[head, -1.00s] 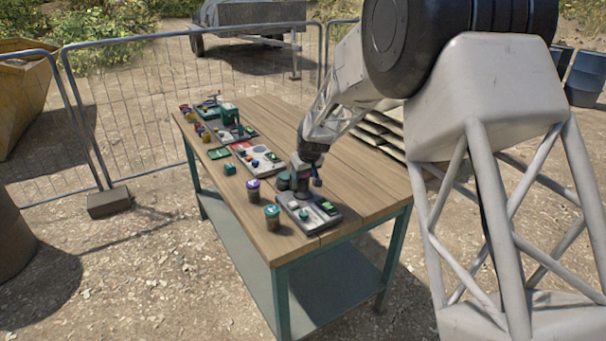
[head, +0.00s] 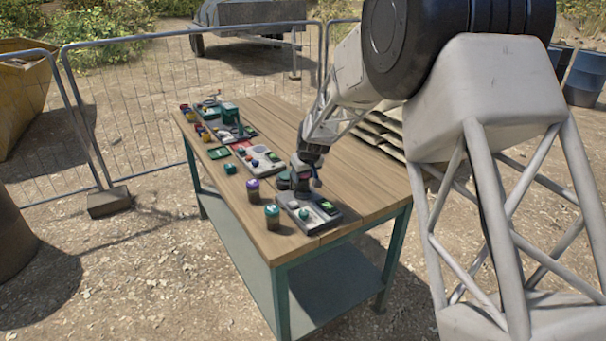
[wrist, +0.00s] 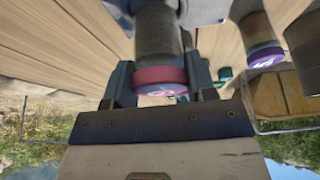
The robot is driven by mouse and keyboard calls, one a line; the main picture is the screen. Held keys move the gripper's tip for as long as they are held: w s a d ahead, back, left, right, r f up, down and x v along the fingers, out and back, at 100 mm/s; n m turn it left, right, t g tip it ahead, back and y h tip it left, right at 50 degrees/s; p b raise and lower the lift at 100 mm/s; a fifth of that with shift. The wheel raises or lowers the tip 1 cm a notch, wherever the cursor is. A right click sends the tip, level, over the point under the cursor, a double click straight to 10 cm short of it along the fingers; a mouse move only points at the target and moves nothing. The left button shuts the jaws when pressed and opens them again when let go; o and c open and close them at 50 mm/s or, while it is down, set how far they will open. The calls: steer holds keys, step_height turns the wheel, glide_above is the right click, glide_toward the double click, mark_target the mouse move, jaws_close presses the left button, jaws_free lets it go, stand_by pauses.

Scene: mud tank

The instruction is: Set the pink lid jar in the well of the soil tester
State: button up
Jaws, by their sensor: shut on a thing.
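My gripper (wrist: 164,84) is shut on the pink lid jar (wrist: 160,76), with one finger on each side of its lid in the wrist view. In the head view my gripper (head: 302,184) is above the back part of a grey device with a green screen, which looks like the soil tester (head: 318,224), at the table's near end. The jar's lower end and the well are hard to make out there, so I cannot tell whether they touch.
A purple-lid jar (head: 253,190) and a teal-lid jar (head: 272,217) stand left of the tester; the purple lid (wrist: 265,57) also shows in the wrist view. Several small items and another panel (head: 262,160) lie farther back. The table's right side (head: 365,190) is clear.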

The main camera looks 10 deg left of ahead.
steer(key=shift+f, duration=0.85)
stand_by(0.4)
steer(key=o, duration=1.4)
steer(key=shift+r, duration=0.15)
steer(key=shift+r, duration=3.6)
